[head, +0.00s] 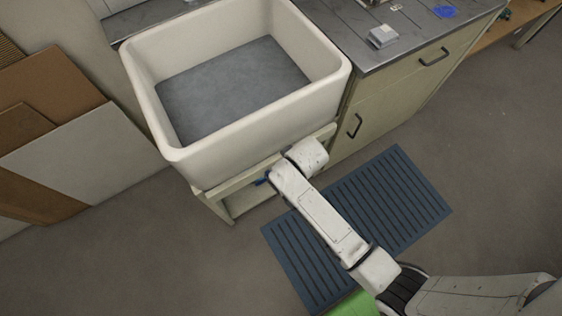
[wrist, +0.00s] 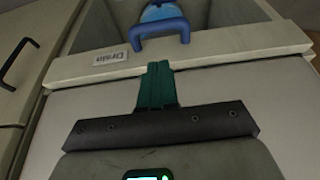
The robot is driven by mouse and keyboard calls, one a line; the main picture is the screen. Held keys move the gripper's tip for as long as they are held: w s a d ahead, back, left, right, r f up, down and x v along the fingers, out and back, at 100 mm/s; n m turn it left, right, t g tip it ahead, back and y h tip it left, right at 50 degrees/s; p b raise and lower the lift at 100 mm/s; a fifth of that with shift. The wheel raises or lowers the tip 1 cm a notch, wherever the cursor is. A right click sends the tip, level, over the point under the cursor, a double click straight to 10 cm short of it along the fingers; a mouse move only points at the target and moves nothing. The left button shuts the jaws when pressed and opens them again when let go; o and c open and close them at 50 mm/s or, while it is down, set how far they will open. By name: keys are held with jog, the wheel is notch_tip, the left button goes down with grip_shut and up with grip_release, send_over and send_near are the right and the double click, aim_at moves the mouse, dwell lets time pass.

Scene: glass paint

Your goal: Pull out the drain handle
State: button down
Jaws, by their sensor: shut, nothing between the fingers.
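The blue drain handle (wrist: 160,29) shows at the top of the wrist view as a U-shaped pull on a pale wooden rail. A small white label reading "Drain" (wrist: 111,57) is on the rail beside it. My gripper (wrist: 158,66) has its teal fingers shut and empty, with the tips just below the handle in the picture. I see no contact with the handle. In the head view, a small blue part (head: 262,181) shows under the sink's front edge beside my arm, which hides the gripper there.
A deep white sink (head: 330,88) with a grey interior stands on a wooden frame. To its right is a cabinet (head: 392,95) with dark pulls and a metal top. A blue ribbed mat (head: 415,190) lies on the floor. Boards (head: 85,155) lean at the left.

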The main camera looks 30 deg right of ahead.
jog(key=b+x, duration=0.1)
jog(key=x, duration=0.9)
dwell(0.3)
